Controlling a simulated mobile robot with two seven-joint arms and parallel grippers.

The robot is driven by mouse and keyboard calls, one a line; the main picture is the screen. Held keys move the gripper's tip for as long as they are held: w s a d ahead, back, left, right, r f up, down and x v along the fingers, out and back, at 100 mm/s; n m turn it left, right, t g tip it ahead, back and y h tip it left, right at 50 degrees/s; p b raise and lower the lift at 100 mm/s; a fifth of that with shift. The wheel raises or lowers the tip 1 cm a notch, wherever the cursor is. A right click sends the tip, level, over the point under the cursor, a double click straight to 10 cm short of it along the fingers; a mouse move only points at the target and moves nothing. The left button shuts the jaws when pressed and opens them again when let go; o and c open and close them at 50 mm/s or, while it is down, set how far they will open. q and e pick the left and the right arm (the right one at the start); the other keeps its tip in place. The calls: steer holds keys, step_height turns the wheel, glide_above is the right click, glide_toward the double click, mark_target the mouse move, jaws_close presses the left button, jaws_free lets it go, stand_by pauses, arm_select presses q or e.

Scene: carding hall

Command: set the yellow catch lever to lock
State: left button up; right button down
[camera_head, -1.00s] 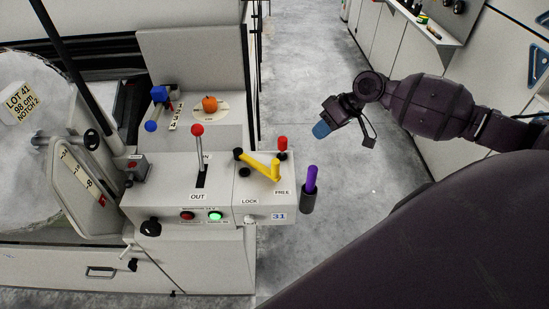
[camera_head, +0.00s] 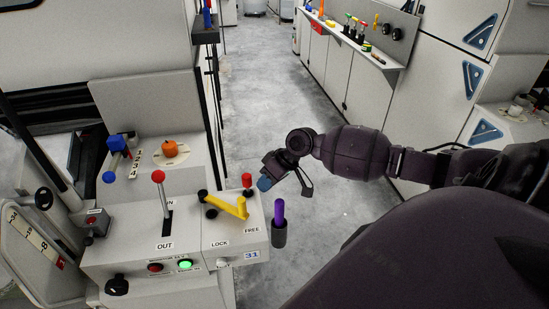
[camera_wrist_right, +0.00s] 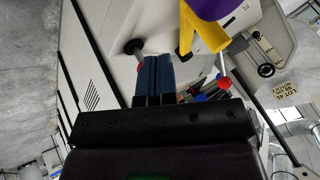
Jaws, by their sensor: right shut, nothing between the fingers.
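The yellow catch lever (camera_head: 226,206) is on the grey control box, its upright end nearer the FREE label (camera_head: 252,230) than the LOCK label (camera_head: 219,244). It also shows in the right wrist view (camera_wrist_right: 206,34), beyond and to the right of the fingertips. My right gripper (camera_head: 264,184) is shut and empty, with blue fingertips (camera_wrist_right: 153,80). In the head view it is just right of and above the lever, apart from it. My left gripper is not in view.
A red-knobbed lever (camera_head: 159,178) stands left of the catch lever. A small red knob (camera_head: 247,180) is close behind it. A purple handle (camera_head: 279,214) in a dark holder stands at the box's right edge. The grey floor (camera_head: 262,90) beyond is clear.

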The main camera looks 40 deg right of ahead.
steer(key=a, duration=0.1)
steer(key=a+f, duration=0.1)
steer(key=a, duration=0.1)
steer(key=shift+w+a+f+p, duration=0.15)
steer(key=shift+p, duration=0.2)
steer(key=shift+a, duration=0.8)
steer(key=shift+f, duration=0.1)
